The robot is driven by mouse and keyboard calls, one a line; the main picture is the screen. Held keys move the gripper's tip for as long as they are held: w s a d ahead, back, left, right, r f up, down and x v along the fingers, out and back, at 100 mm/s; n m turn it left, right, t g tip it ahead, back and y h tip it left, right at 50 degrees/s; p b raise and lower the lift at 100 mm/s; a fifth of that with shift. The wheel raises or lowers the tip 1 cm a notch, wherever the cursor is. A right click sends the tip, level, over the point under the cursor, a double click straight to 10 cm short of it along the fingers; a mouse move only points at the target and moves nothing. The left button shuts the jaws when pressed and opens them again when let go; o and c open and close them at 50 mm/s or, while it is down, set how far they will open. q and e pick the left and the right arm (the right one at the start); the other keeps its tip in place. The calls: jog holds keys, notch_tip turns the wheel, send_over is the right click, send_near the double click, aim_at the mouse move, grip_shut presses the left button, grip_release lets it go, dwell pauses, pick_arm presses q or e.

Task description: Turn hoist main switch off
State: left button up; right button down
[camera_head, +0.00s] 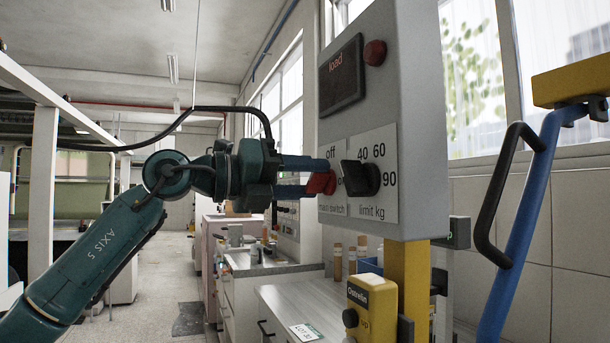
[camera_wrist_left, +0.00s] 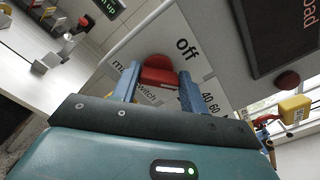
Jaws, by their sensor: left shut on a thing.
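The grey control box (camera_head: 415,120) stands at the right in the head view. On its front is the red main switch knob (camera_head: 322,183), under the word "off". My left gripper (camera_head: 312,178) reaches it from the left, with its blue fingers shut on the knob. In the left wrist view the red knob (camera_wrist_left: 158,72) sits between the two blue fingers (camera_wrist_left: 158,88), and the "off" label (camera_wrist_left: 187,48) is above it. The fingers partly hide the knob and its label, so I cannot tell its exact setting. My right gripper is not in view.
A black limit knob (camera_head: 360,178) sits just right of the red switch. A dark "load" display (camera_head: 341,76) and a red lamp (camera_head: 375,53) are above. A yellow Ostrolin box (camera_head: 371,308) is below. A blue post with a black handle (camera_head: 515,195) stands at the right.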

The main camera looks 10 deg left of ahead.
pick_arm(q)
jog(key=shift+w+f+n+p, duration=0.1)
jog(key=shift+n+p, duration=0.3)
jog(key=shift+n, duration=2.1)
jog(key=shift+f+n+p, duration=0.1)
jog(key=shift+n+p, duration=0.3)
jog(key=shift+n, duration=2.1)
jog(key=o, duration=1)
jog(key=shift+a, duration=0.1)
jog(key=b+v, duration=0.2)
jog(key=v, duration=1.1)
